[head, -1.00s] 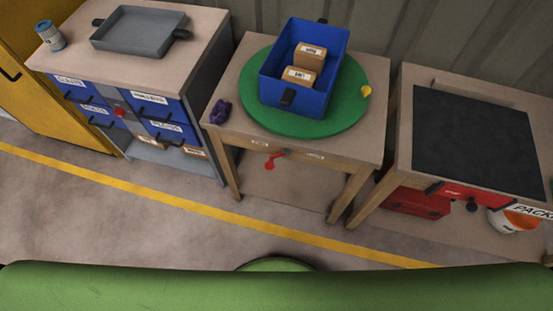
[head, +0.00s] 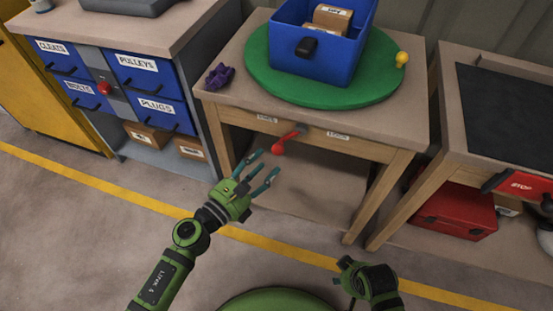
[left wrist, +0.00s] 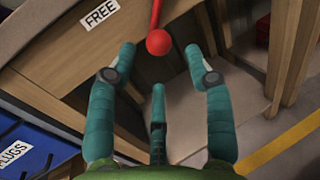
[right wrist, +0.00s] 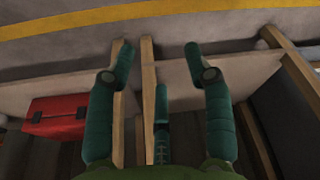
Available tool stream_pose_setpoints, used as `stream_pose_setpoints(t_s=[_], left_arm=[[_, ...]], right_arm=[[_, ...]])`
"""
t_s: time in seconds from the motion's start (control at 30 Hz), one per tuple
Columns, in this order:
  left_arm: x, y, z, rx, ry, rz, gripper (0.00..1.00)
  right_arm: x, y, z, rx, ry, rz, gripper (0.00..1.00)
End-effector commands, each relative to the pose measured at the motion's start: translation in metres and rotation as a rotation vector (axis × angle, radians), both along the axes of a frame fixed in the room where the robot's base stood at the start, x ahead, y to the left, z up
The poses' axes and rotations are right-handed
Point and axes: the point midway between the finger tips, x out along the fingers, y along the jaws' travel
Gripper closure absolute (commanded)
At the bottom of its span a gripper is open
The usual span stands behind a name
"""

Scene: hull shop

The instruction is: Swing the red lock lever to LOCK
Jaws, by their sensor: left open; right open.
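The red lock lever (head: 285,143) hangs under the front edge of the middle table, angled down and left from its pivot, toward the FREE label (head: 267,118). The LOCK label (head: 337,135) is on the right. My left gripper (head: 263,163) is open and empty, just below and left of the lever's ball end. In the left wrist view, the red ball (left wrist: 158,42) appears between the spread fingertips, with no visible contact. My right gripper is open and empty in the right wrist view (right wrist: 160,62); its hand is low right in the head view, fingertips unclear.
The middle table (head: 226,92) carries a green turntable (head: 262,82) with a blue bin (head: 318,62), and a purple object (head: 219,76). A drawer cabinet (head: 95,30) stands left. A red toolbox (head: 455,212) lies under the right-hand bench. Open floor is in front.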

Motion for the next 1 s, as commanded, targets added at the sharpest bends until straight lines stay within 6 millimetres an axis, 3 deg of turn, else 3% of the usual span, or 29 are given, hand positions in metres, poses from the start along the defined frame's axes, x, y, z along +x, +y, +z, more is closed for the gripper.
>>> stream_pose_setpoints(t_s=[0.4, 0.8, 0.83, 0.93, 0.97, 1.0], left_arm=[[0.046, -0.035, 0.003, 0.001, -0.004, 0.002, 0.48], [0.054, -0.042, 0.002, 0.0, -0.001, 0.002, 0.48], [0.054, -0.042, 0.002, 0.0, -0.001, 0.002, 0.52], [0.054, -0.042, 0.002, 0.0, -0.001, 0.002, 0.92], [0.054, -0.042, 0.002, 0.001, -0.001, 0.002, 1.0], [0.054, -0.042, 0.001, 0.001, -0.001, 0.002, 1.0]], right_arm=[[-0.003, 0.0, -0.008, -0.001, 0.007, 0.001, 0.48], [-0.003, 0.0, -0.008, -0.001, 0.007, 0.002, 0.48], [-0.003, 0.0, -0.008, -0.001, 0.007, 0.002, 0.48], [-0.003, 0.0, -0.008, -0.001, 0.007, 0.002, 0.48], [-0.003, 0.0, -0.008, -0.001, 0.007, 0.002, 0.48], [-0.003, 0.0, -0.008, 0.0, 0.007, 0.002, 0.48]])
